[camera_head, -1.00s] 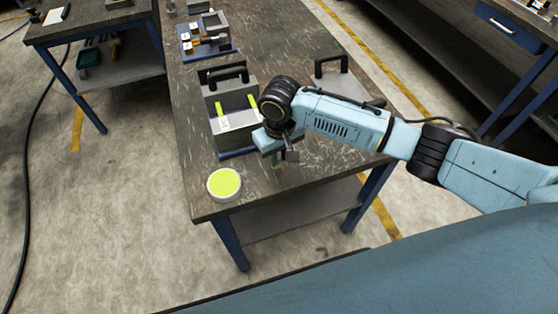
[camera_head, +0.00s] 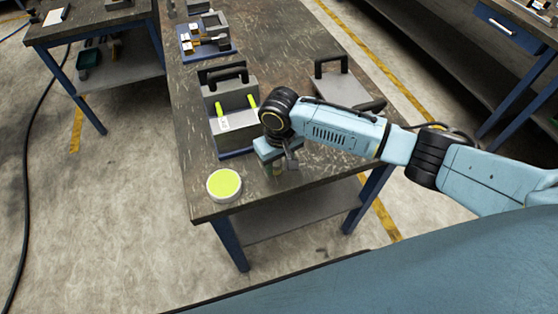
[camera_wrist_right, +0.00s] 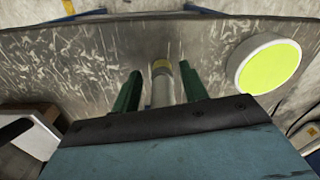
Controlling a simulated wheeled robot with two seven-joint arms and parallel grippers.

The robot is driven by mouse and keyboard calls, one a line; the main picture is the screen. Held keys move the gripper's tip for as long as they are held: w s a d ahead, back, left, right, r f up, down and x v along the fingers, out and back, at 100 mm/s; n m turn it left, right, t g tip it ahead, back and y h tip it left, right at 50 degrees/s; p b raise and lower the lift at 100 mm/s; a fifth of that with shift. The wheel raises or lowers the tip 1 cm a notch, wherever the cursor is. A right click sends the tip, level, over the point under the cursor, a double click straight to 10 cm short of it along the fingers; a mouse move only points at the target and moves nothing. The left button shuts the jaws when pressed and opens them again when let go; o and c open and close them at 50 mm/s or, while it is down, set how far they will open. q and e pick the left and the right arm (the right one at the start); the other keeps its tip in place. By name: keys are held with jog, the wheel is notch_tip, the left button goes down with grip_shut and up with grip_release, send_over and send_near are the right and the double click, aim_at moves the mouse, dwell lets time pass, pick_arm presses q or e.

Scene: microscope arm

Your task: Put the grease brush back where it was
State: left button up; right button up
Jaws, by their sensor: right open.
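The grease brush (camera_wrist_right: 162,84) shows in the right wrist view as a pale grey cylinder with a yellow band at its far end. It lies between the two green fingers of my right gripper (camera_wrist_right: 160,88), with gaps visible on both sides. My right gripper (camera_head: 277,169) is open near the front of the table in the head view, where the brush is hardly distinguishable. The round white tub with a yellow-green top (camera_head: 224,184) sits at the table's front left corner, also in the wrist view (camera_wrist_right: 268,64). My left gripper is not in view.
A grey block fixture with a black handle and yellow-green pins (camera_head: 236,118) stands just behind my right gripper on the worn table (camera_head: 192,145). A grey plate with black handles (camera_head: 343,88) lies to the right. Another small fixture (camera_head: 205,38) stands farther back.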

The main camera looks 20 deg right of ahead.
notch_tip(320, 180, up, 12)
jog(key=p, duration=0.1)
jog(key=shift+r, duration=0.15)
dwell(1.3)
